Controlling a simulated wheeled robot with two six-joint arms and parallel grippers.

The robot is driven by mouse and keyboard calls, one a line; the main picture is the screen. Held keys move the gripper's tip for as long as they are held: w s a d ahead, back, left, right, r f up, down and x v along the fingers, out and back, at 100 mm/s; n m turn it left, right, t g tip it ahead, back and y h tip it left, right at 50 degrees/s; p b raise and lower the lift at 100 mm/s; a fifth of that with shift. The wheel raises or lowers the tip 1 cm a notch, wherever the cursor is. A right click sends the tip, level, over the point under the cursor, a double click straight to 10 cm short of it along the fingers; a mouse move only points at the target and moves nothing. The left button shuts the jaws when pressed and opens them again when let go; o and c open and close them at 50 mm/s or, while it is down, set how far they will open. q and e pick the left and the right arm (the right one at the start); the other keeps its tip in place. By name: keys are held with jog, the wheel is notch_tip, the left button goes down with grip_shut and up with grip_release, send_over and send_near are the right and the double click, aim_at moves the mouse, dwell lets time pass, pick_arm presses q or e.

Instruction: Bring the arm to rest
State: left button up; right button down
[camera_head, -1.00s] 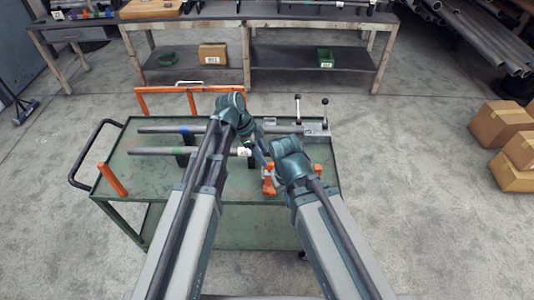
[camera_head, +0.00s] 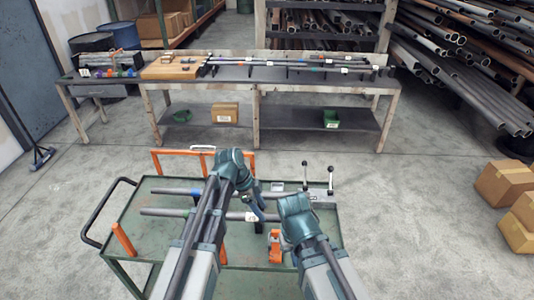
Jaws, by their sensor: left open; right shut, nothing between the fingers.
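My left gripper (camera_head: 258,210) hangs over the green cart (camera_head: 160,235), below its teal wrist. It is open with nothing seen in it, close to the labelled end of the nearer grey pipe (camera_head: 175,212); I cannot tell if they touch. My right gripper (camera_head: 284,216) is lower, mostly hidden by its own teal wrist. It is shut and empty, above the cart's right part. A second grey pipe (camera_head: 175,191) lies behind the first, with a lever fixture (camera_head: 320,194) at its right end. An orange piece (camera_head: 274,247) stands beside the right wrist.
A long workbench (camera_head: 220,82) with pipes and a wooden board stands behind the cart. Its lower shelf holds a cardboard box (camera_head: 224,113) and a green bin (camera_head: 331,118). Cartons (camera_head: 505,185) stand on the floor at right. The floor between cart and cartons is clear.

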pick_arm(q)
jog(key=s+f+n+y, duration=0.1)
jog(key=s+n+y, duration=0.4)
jog(key=s+n, duration=0.9)
jog(key=s, duration=0.2)
jog(key=shift+s+a+f+y, duration=0.3)
jog(key=shift+a+y, duration=0.05)
jog(key=shift+y, duration=0.05)
